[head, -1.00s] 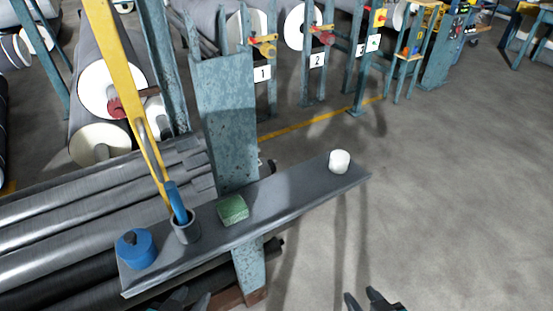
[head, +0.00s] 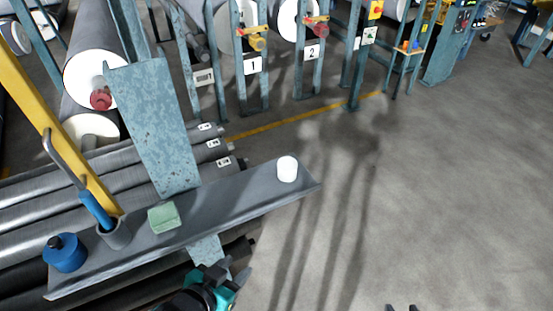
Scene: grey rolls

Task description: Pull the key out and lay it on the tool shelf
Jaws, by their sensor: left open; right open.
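The key, with a blue handle (head: 96,211) and a bent grey metal rod above it, stands tilted in a grey cup (head: 115,234) on the tool shelf (head: 225,207). The cup hides the key's lower end. The shelf is a long grey ledge fixed by a blue-grey post. My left gripper (head: 222,272) is open and empty, below the shelf's front edge in the picture, to the right of the key and apart from it. My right gripper (head: 401,308) is open at the bottom edge, with only its fingertips showing, far from the shelf.
On the shelf are a blue round container (head: 64,254) at the left end, a green block (head: 163,217) beside the cup, and a white cylinder (head: 287,169) near the right end. A yellow bar (head: 50,120) slants behind the key. Bare shelf lies between block and cylinder.

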